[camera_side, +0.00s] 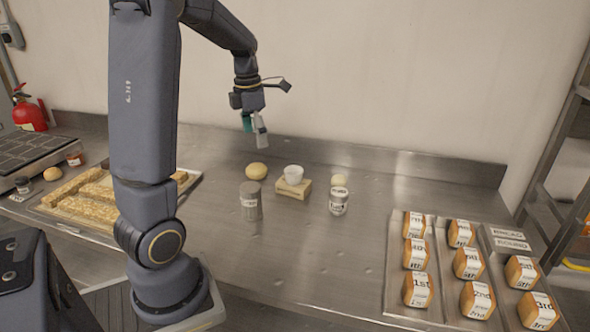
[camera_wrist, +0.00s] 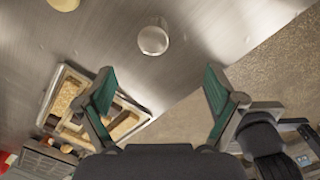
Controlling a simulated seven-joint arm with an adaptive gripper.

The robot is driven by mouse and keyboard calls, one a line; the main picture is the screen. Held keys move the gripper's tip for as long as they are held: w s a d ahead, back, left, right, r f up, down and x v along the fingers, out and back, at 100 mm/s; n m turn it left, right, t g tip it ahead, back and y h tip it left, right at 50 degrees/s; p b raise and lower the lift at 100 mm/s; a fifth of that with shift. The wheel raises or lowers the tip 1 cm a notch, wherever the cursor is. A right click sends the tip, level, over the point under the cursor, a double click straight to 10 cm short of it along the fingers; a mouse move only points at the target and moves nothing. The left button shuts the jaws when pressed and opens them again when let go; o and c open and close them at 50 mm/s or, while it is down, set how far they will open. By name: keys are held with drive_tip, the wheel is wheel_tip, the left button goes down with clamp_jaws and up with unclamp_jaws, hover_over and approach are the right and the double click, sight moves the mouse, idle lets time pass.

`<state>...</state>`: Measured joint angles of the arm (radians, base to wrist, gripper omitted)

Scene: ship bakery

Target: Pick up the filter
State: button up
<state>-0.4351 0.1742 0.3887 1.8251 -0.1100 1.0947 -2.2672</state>
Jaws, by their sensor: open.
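A small white cup-shaped thing (camera_side: 293,174), which may be the filter, sits on a wooden block (camera_side: 294,189) in the middle of the counter. No thing in view is clearly marked as a filter. My gripper (camera_side: 255,132) is in the air above the back of the counter, up and to the left of the white cup-shaped thing in the side view. In the wrist view my gripper (camera_wrist: 160,82) is open, with nothing between its teal-padded fingers. I cannot make out the white cup-shaped thing in the wrist view.
A grey canister (camera_side: 251,201), a bun (camera_side: 256,171) and a labelled can (camera_side: 339,201) stand around the block. A pale ball (camera_side: 338,180) lies behind the can. Wrapped loaves fill a tray (camera_side: 393,285) at right. A bread tray (camera_side: 193,182) lies at left.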

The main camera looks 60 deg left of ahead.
sight(250, 186)
drive_tip(key=shift+n+g, duration=0.4)
drive_tip(key=f, duration=0.4)
drive_tip(key=s+a+f, duration=0.1)
drive_tip(key=f, duration=0.4)
drive_tip(key=s+a+f, duration=0.1)
drive_tip(key=f, duration=0.3)
drive_tip(key=shift+f, duration=3.2)
drive_tip(key=shift+c, duration=0.3)
drive_tip(key=c, duration=1.4)
drive_tip(key=shift+w, duration=0.1)
drive_tip(key=shift+r, duration=0.15)
